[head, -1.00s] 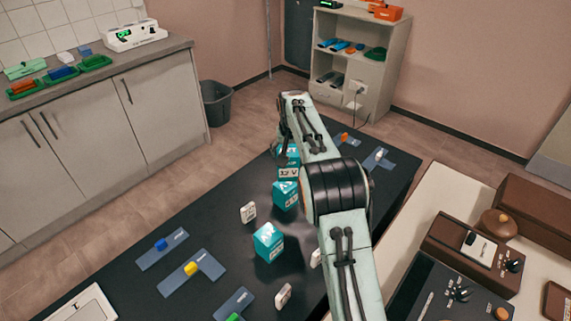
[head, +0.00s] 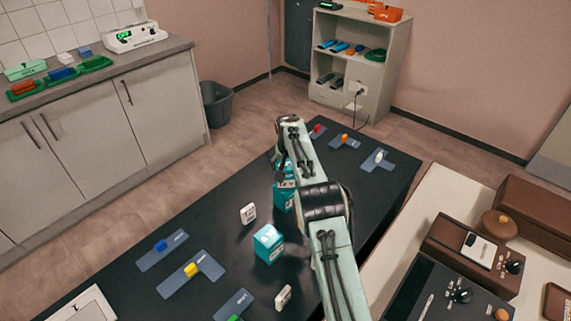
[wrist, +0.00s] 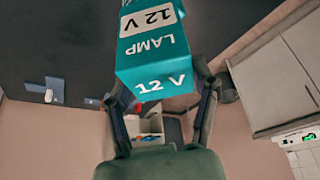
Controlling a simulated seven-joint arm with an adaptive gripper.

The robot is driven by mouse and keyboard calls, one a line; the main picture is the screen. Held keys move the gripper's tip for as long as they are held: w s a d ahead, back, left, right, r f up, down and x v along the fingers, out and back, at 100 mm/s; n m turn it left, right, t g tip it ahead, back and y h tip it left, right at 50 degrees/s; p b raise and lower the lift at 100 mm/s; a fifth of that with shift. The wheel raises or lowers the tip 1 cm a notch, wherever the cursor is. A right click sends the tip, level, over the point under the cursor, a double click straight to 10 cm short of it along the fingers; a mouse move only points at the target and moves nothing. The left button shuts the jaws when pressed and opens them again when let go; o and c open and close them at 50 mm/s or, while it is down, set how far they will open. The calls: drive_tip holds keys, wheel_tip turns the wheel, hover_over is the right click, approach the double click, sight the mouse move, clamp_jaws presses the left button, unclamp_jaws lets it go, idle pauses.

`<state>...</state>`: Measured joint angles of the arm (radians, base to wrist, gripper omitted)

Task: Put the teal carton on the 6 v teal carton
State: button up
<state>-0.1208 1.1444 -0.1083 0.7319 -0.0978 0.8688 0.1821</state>
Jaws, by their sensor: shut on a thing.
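My gripper (wrist: 163,90) is shut on a teal carton (wrist: 155,50) marked "LAMP" and "12 V" in the wrist view. In the head view this held carton (head: 288,172) is partly hidden by my gripper (head: 281,164) and arm. Another teal carton (head: 282,198) shows directly below it in the picture, partly behind my arm. I cannot tell whether the two touch. A third teal carton (head: 268,243) stands apart on the dark table, nearer the camera. The voltage marks on the two other cartons are too small to read.
The dark table (head: 215,235) also carries white tags (head: 248,213) and (head: 283,297), and blue-grey plates with coloured pieces, such as the yellow one (head: 191,270). A pale bench (head: 425,215) with brown boxes is at right.

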drive_tip(key=o, duration=1.1)
drive_tip(key=shift+o, duration=0.2)
drive_tip(key=s+d+r+g, duration=0.1)
drive_tip(key=s+d+r, duration=0.1)
drive_tip(key=s+r, duration=1.3)
drive_tip(key=s+f+g, duration=0.1)
drive_tip(key=s+g, duration=0.1)
drive_tip(key=s, duration=1.5)
drive_tip(key=s+d+f+n+g, duration=0.1)
drive_tip(key=s+f, duration=0.1)
drive_tip(key=s, duration=1.5)
drive_tip(key=shift+d+g+y, duration=0.25)
drive_tip(key=shift+g+y, duration=0.15)
